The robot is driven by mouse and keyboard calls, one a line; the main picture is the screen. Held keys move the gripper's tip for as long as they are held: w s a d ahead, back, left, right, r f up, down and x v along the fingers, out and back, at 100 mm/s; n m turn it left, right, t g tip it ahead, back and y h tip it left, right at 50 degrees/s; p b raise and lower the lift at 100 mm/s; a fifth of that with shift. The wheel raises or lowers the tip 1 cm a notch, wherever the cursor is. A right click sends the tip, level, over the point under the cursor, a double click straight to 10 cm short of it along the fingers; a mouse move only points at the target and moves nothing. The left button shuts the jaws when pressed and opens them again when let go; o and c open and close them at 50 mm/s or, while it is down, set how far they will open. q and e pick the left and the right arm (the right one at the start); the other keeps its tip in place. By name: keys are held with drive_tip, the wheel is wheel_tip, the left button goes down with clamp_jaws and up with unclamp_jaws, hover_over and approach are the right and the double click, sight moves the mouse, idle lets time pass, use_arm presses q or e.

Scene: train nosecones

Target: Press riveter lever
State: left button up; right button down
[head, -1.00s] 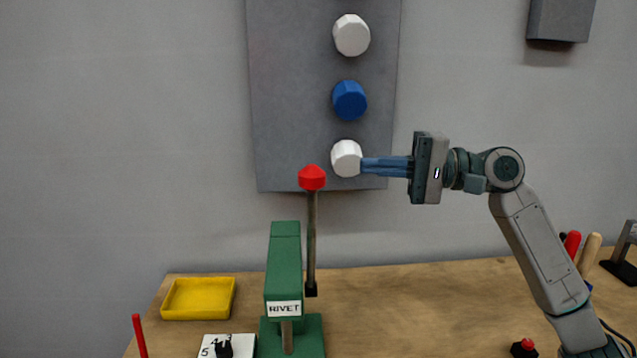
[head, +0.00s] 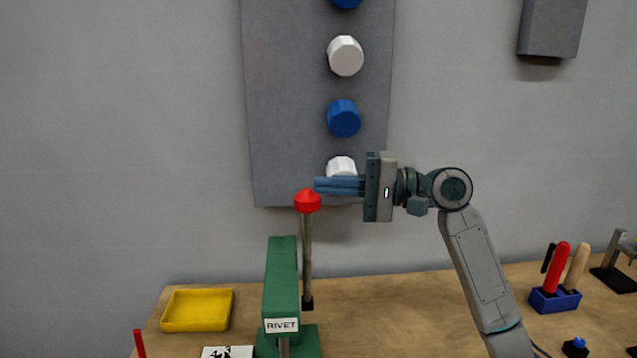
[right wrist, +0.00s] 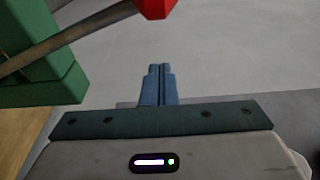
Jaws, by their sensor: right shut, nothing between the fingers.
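The green riveter (head: 281,275) with the RIVET label stands on the table in the head view. Its lever (head: 307,250) is a thin upright rod with a red knob (head: 307,201) on top. My right gripper (head: 318,186) is shut and empty, its blue fingers pointing left. The fingertips overlap the upper right of the red knob in the head view; I cannot tell whether they touch. In the right wrist view the shut fingers (right wrist: 158,70) show below the red knob (right wrist: 155,7), with a gap in the picture. The riveter body (right wrist: 40,70) is at left there. My left gripper is not in view.
A grey wall panel (head: 285,100) with white and blue knobs is behind the gripper. A yellow tray (head: 197,310) lies left of the riveter. A blue tool holder (head: 555,300) with red and wooden handles stands at right. The table between is mostly clear.

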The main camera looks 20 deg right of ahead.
sight(317, 194)
drive_tip(key=s+a+p, duration=0.2)
drive_tip(key=a, duration=0.1)
drive_tip(key=shift+s+a+p, duration=0.15)
drive_tip(key=shift+s+p, duration=0.2)
drive_tip(key=shift+w+a, duration=0.1)
drive_tip(key=shift+f, duration=0.1)
